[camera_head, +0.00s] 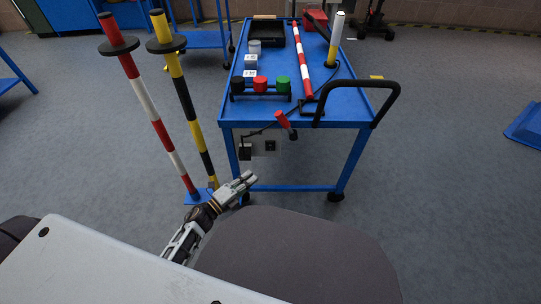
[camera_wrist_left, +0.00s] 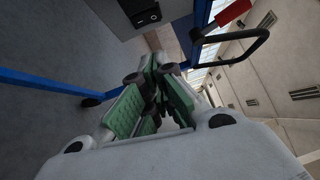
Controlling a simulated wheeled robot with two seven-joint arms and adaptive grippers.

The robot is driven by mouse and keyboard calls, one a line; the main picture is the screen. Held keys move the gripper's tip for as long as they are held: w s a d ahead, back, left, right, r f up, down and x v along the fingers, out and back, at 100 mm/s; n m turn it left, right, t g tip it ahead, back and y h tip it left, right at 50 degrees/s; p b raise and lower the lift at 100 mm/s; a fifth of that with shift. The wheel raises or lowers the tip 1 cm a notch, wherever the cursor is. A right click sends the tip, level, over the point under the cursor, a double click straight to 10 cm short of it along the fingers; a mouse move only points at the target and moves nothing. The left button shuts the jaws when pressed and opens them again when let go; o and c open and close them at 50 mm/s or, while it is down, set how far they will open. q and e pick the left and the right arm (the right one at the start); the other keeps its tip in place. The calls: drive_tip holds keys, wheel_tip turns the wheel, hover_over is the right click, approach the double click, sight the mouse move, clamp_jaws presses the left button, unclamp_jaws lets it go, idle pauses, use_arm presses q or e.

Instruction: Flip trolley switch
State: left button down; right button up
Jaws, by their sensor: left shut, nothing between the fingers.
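The blue trolley (camera_head: 345,118) stands ahead, with a grey switch box (camera_head: 262,148) under its front edge. A small black switch (camera_head: 270,146) sits on the box face, and a black plug or connector (camera_head: 244,152) is at its left. My left gripper (camera_head: 250,180) is shut and empty, below and slightly left of the box, apart from it. In the left wrist view, my gripper's green-padded fingers (camera_wrist_left: 155,98) are together, and the black switch (camera_wrist_left: 146,15) shows at the top on the grey box. Which way the switch is set cannot be told. My right gripper is not in view.
Red-white (camera_head: 152,115) and yellow-black (camera_head: 186,105) posts stand left of the trolley, near my left arm. Floor to the right is mostly clear.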

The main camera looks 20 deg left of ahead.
sight(270, 147)
use_arm(q)
drive_tip(key=shift+d+r, duration=0.1)
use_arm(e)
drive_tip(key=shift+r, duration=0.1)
use_arm(q)
drive_tip(key=shift+w, duration=0.2)
drive_tip(key=shift+w+a+b+x, duration=0.2)
drive_tip(key=shift+a+b+x, duration=0.35)
drive_tip(key=shift+x, duration=1.55)
drive_tip(key=shift+w+a+b+x, duration=0.25)
drive_tip(key=shift+b+x, duration=0.65)
drive_tip(key=shift+x, duration=1.2)
drive_tip(key=shift+w+a+b+x, duration=0.2)
drive_tip(key=shift+a+b+x, duration=0.35)
drive_tip(key=shift+x, duration=1.5)
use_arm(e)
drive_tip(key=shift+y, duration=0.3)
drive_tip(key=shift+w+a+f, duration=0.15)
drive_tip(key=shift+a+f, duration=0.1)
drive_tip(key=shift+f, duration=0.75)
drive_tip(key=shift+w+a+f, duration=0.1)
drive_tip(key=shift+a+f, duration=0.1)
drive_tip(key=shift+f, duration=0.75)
use_arm(q)
drive_tip(key=shift+d+r, duration=0.1)
drive_tip(key=shift+d, duration=0.1)
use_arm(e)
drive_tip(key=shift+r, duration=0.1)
